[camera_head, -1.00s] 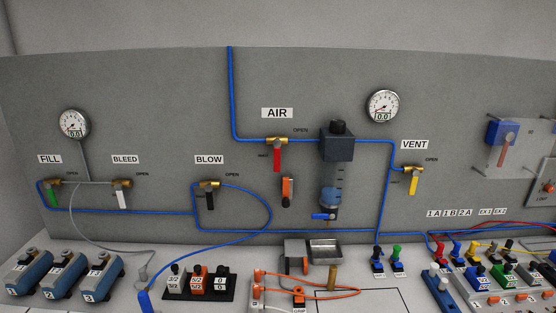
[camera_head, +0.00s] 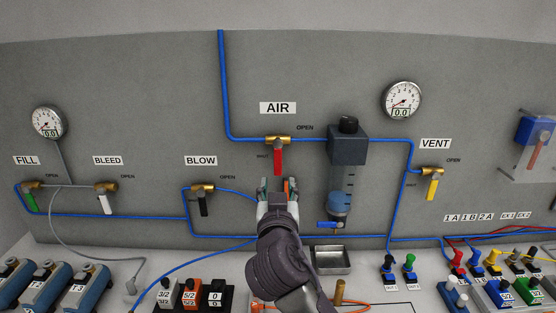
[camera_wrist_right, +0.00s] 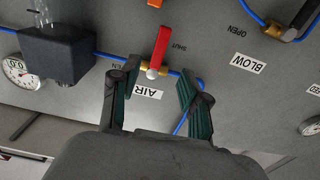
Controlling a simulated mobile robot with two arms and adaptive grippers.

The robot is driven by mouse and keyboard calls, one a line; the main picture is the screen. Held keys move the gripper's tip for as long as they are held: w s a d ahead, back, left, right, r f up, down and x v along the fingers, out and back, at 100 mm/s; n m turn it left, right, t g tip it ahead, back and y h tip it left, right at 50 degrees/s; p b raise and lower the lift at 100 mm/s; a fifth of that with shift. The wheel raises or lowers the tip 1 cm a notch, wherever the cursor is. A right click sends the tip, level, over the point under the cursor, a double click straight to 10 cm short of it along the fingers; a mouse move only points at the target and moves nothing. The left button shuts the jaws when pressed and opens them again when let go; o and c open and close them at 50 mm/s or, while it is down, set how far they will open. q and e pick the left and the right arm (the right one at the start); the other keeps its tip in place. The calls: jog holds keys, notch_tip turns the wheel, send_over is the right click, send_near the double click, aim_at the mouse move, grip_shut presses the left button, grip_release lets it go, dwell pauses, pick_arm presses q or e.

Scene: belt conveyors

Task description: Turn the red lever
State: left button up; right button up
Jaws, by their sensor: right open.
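The red lever (camera_head: 278,161) hangs straight down from a brass valve (camera_head: 278,141) under the AIR label on the grey panel. In the right wrist view the red lever (camera_wrist_right: 161,50) shows upside down, just beyond the fingertips, with the brass valve (camera_wrist_right: 153,69) at its base. My right gripper (camera_head: 278,183) is open, in front of the panel just below the lever in the head view. Its two fingers (camera_wrist_right: 157,80) are spread and nothing is between them. I cannot tell the remaining distance to the lever. My left gripper is in neither view.
A dark filter unit (camera_head: 347,146) is right of the lever on the blue pipe. A black lever (camera_head: 203,206) under BLOW is to the left; a yellow lever (camera_head: 432,189) under VENT is to the right. A metal tray (camera_head: 332,259) sits below on the bench.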

aim_at(278, 165)
jog(key=w+p, duration=0.1)
jog(key=w, duration=0.5)
jog(key=shift+w+p, duration=0.35)
jog(key=w+p, duration=0.1)
jog(key=w, duration=0.2)
jog(key=shift+w+f, duration=0.1)
jog(key=shift+w, duration=0.5)
jog(key=shift+w+f, duration=0.15)
jog(key=shift+c, duration=0.5)
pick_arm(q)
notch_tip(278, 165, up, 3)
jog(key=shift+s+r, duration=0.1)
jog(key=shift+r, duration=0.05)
pick_arm(e)
grip_shut()
